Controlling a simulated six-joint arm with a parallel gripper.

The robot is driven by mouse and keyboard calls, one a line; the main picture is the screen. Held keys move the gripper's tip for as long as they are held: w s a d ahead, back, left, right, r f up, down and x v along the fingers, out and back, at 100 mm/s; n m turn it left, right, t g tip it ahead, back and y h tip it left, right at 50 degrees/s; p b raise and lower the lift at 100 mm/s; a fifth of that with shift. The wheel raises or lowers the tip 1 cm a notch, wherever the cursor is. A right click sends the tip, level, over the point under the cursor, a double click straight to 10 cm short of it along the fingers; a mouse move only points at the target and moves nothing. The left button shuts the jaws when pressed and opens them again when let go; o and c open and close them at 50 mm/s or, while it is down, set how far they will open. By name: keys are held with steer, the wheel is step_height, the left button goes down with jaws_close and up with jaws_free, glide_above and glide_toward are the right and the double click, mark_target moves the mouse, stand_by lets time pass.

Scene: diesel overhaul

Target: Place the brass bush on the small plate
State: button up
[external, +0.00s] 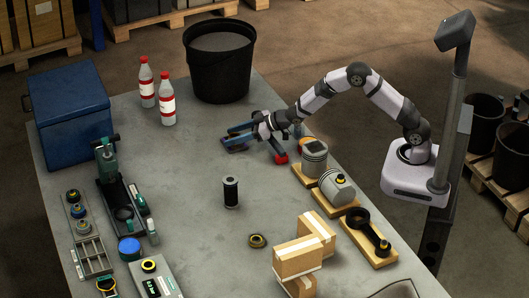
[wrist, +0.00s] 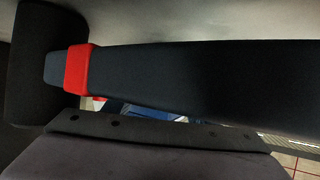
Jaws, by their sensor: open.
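My gripper (external: 238,137) is open, low over the far part of the grey table, to the left of my arm's base. A small brass-coloured ring (external: 257,240), which looks like the brass bush, lies on the table well in front of the gripper, left of the cardboard boxes. The gripper is far from it. I cannot tell for sure which thing is the small plate. In the wrist view, a large dark blue bar with a red band (wrist: 77,67) fills the middle, close to the camera. No bush shows there.
A black bucket (external: 219,60) and two red-and-white bottles (external: 167,99) stand behind. Engine parts on wooden blocks (external: 369,241) line the right edge, near cardboard boxes (external: 299,257). Tools and a scale (external: 157,281) occupy the left.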

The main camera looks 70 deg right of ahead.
steer(key=shift+b+v, duration=0.8)
steer(key=shift+v, duration=3)
steer(key=shift+r, duration=0.1)
steer(key=s+d+g+h+p, duration=0.1)
steer(key=s+g, duration=0.1)
steer(key=s, duration=0.4)
steer(key=s+d+r+g+h+p, duration=0.1)
steer(key=s+d+g, duration=0.1)
steer(key=s, duration=0.5)
steer(key=s+d+r+g+h+p, duration=0.1)
steer(key=s+d+g+p, duration=0.1)
steer(key=s, duration=0.4)
steer(key=shift+s+d+m, duration=0.1)
steer(key=shift+s+m, duration=0.1)
steer(key=shift+m, duration=0.2)
steer(key=s+f+m+g, duration=0.1)
steer(key=s+f+g, duration=0.1)
steer(key=s, duration=0.7)
steer(key=s+f+m+g+p, duration=0.1)
steer(key=s+g, duration=0.3)
steer(key=s, duration=0.6)
steer(key=shift+d+f, duration=0.5)
steer(key=shift+f, duration=0.25)
